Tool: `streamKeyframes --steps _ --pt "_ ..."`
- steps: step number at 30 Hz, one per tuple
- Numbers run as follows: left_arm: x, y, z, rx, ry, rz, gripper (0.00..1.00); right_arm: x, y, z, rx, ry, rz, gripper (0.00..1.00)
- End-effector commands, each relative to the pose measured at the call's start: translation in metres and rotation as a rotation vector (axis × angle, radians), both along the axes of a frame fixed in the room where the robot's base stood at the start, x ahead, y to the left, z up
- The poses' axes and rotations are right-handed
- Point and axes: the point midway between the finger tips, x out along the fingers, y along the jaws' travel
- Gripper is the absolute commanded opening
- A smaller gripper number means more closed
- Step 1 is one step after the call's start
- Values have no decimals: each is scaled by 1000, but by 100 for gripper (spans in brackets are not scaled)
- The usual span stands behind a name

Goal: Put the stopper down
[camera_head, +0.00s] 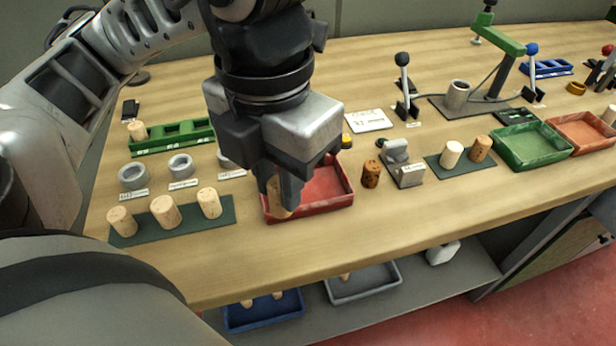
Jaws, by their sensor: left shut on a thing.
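My left gripper (283,193) reaches down from the top over the left part of the red tray (338,202). The gripper hides the tray's back left part. The rest of the red tray looks empty. My right gripper is not in view.
Several cork stoppers stand on a dark green mat (228,221) left of the tray. A dark speckled cork (371,174) and a metal block (411,178) stand close to its right. A green tray (504,145) lies farther right. The front table strip is clear.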

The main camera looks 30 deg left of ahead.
Motion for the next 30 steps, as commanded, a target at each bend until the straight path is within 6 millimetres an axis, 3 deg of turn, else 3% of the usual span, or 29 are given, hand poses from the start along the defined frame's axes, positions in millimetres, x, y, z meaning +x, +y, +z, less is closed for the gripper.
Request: streamKeyframes --steps 1,3,5,11,15,21,30 --pt "4 3 5 2 10 13 1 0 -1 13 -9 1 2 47" --pt "13 9 2 6 12 16 1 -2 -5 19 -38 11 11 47" --pt "28 14 -13 4 9 17 1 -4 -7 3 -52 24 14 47" --pt "74 35 -35 3 5 14 1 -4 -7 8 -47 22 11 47" --pt "96 45 -62 5 5 9 1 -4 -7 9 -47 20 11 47" --pt "114 51 -84 3 2 5 1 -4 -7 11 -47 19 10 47" --pt "122 56 -115 4 5 4 1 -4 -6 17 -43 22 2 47"
